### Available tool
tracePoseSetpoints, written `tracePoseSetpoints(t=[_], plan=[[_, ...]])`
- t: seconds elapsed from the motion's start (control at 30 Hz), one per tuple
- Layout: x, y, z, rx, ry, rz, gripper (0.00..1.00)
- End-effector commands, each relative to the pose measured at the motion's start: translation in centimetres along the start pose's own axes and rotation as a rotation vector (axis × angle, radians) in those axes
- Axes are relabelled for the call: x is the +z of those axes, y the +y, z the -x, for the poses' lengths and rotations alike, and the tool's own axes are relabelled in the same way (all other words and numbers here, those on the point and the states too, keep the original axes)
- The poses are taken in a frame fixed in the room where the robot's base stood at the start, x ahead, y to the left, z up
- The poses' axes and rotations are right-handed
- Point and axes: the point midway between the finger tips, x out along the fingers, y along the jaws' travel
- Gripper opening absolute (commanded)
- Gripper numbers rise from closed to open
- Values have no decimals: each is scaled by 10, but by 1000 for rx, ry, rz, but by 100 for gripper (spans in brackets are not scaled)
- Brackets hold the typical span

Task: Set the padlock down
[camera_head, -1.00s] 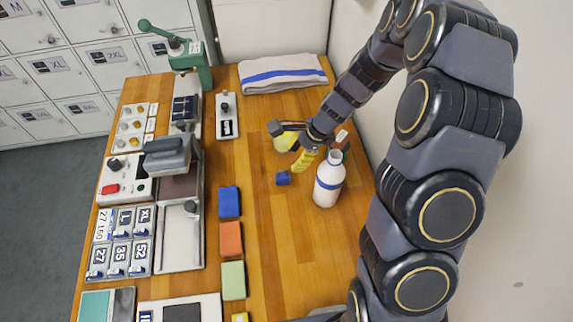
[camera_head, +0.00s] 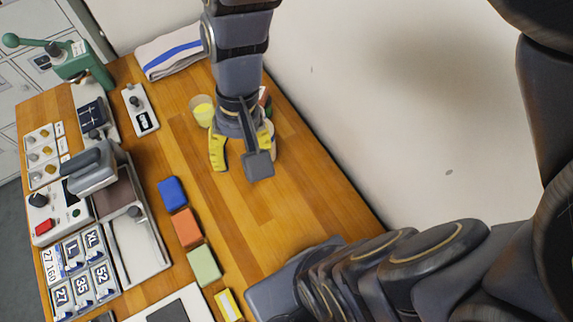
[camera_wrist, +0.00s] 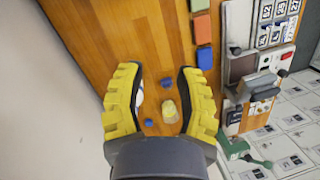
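My gripper (camera_head: 245,165) has yellow ridged fingers spread wide above the far right part of the wooden table. I cannot surely make out the padlock. A small dark blue object (camera_wrist: 149,123) on the table, seen between the finger bases, may be it, but no shackle is clear. In the head view my gripper hides that spot. A white bottle with blue on it (camera_wrist: 139,94) shows partly behind the left finger in the wrist view.
A cup with yellow contents (camera_head: 203,110) stands left of my gripper. Blue (camera_head: 172,192), orange (camera_head: 187,229) and green blocks (camera_head: 204,266) form a row. A folded towel (camera_head: 170,52) lies at the back. A wall borders the right side. Wood right of the blocks is clear.

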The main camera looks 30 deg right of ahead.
Motion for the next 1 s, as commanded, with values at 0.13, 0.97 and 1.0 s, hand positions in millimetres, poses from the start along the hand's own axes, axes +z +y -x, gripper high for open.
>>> tracePoseSetpoints(t=[0.13, 0.97, 1.0], plan=[[42, 29, 14, 104, 15, 203, 34], [71, 53, 18, 181, -7, 338, 34], [71, 53, 18, 181, -7, 338, 34]])
